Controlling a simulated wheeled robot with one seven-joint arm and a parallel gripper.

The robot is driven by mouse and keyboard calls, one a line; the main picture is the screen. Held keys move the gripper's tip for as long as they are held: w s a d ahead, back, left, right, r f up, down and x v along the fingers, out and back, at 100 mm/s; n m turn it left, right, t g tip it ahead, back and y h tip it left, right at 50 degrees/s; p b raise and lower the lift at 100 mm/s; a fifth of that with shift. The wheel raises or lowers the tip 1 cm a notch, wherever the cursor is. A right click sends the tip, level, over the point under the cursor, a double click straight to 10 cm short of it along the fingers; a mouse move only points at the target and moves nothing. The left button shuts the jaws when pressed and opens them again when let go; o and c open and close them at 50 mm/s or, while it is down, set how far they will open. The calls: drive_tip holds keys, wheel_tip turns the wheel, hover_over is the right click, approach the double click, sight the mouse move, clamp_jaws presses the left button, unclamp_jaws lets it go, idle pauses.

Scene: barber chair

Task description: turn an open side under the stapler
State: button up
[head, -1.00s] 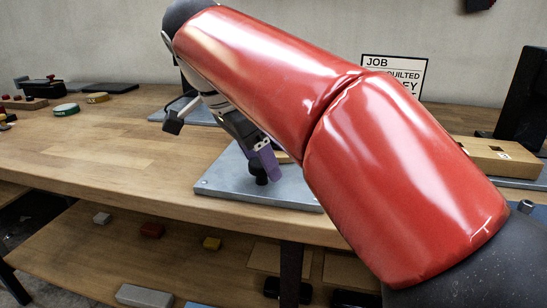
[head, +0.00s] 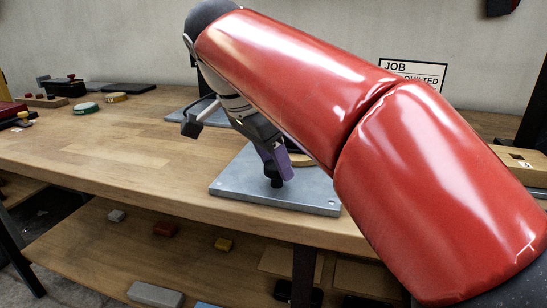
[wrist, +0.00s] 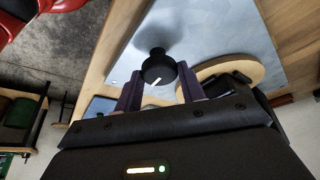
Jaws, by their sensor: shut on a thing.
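My gripper (head: 277,169) points down at the metal plate on the workbench, its purple fingers at a black knob (head: 273,182). In the wrist view the knob (wrist: 158,69), with a white line on its top, sits between the fingertips of my gripper (wrist: 160,84), which is shut on it. The knob stands on the grey metal plate (head: 228,187). A round wooden disc (wrist: 240,66) lies on the plate beside the knob; my arm covers most of it in the head view. I cannot make out the stapler; my red arm hides part of the plate.
The wooden bench top (head: 110,140) is clear to the left. Green and yellow round tins (head: 86,108) and a dark device on a wooden base (head: 62,88) stand at the back left. A wooden block (head: 515,160) is at the right. Small blocks lie on the lower shelf (head: 90,245).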

drive_tip(key=n+t+y, duration=0.1)
drive_tip(key=n, duration=0.3)
drive_tip(key=shift+d, duration=0.15)
drive_tip(key=n, duration=0.2)
drive_tip(key=n+t+y, duration=0.1)
drive_tip(key=n, duration=0.1)
drive_tip(key=shift+s+d+n+y, duration=0.1)
drive_tip(key=shift+s+n+y, duration=0.05)
drive_tip(key=shift+n+y, duration=0.15)
drive_tip(key=n+y, duration=0.1)
drive_tip(key=n, duration=0.3)
drive_tip(key=shift+d+r+y, duration=0.1)
drive_tip(key=shift+y, duration=0.3)
drive_tip(key=shift+d+n+y+p, duration=0.1)
drive_tip(key=shift+n+y+p, duration=0.6)
drive_tip(key=shift+n, duration=1.4)
drive_tip(key=o, duration=1)
drive_tip(key=shift+c, duration=0.2)
